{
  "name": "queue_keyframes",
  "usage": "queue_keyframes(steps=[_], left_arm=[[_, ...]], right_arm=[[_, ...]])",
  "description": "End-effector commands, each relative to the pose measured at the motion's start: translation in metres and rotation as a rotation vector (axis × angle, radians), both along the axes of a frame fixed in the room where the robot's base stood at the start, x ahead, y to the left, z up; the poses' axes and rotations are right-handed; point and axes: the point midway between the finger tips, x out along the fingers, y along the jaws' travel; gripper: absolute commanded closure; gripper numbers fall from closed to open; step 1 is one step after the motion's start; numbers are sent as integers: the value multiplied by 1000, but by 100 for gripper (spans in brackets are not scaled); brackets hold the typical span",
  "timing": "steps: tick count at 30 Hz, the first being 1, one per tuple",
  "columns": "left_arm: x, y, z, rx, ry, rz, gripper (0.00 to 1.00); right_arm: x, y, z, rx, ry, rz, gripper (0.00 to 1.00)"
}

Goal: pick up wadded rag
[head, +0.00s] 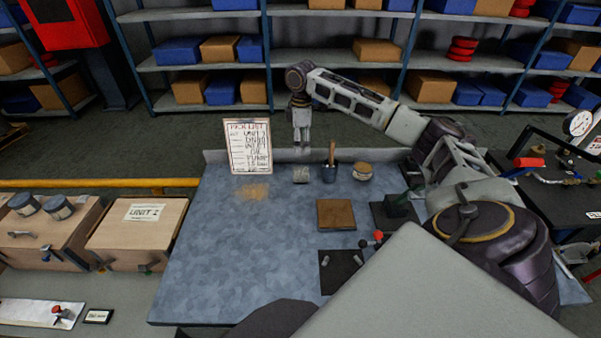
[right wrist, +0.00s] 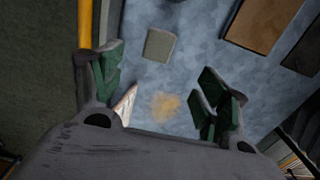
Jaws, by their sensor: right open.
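A small grey, roughly square pad, which I take for the wadded rag (head: 301,174), lies on the blue-grey bench top (head: 225,265) near its back edge. It also shows in the right wrist view (right wrist: 159,45), at the top centre, beyond the fingertips. My right gripper (head: 302,143) hangs above and behind it, pointing down. In the right wrist view its green-padded fingers (right wrist: 160,88) are wide apart with nothing between them but bench top and a tan stain below. My left gripper is not in view.
A clipboard (head: 248,147) stands left of the rag. A dark cup with a brush (head: 329,173) and a round tin (head: 362,172) stand to its right. A tan stain (head: 252,191) and a brown square plate (head: 336,214) are nearby. The bench's left front is clear.

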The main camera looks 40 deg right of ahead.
Motion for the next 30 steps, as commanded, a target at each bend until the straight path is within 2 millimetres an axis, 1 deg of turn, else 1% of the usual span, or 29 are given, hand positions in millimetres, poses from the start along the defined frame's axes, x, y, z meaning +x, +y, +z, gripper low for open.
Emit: queue_keyframes(steps=[7, 11, 14, 27, 30], left_arm=[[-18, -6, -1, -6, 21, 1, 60], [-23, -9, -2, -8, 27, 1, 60], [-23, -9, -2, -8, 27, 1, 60], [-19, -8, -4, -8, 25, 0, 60], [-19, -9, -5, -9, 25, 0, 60]], right_arm=[[0, 0, 0, 0, 0, 0, 25], [0, 0, -6, 0, 1, 0, 25], [0, 0, -15, 0, 1, 0, 25], [0, 0, -71, 1, 2, 0, 25], [0, 0, -80, 1, 1, 0, 25]])
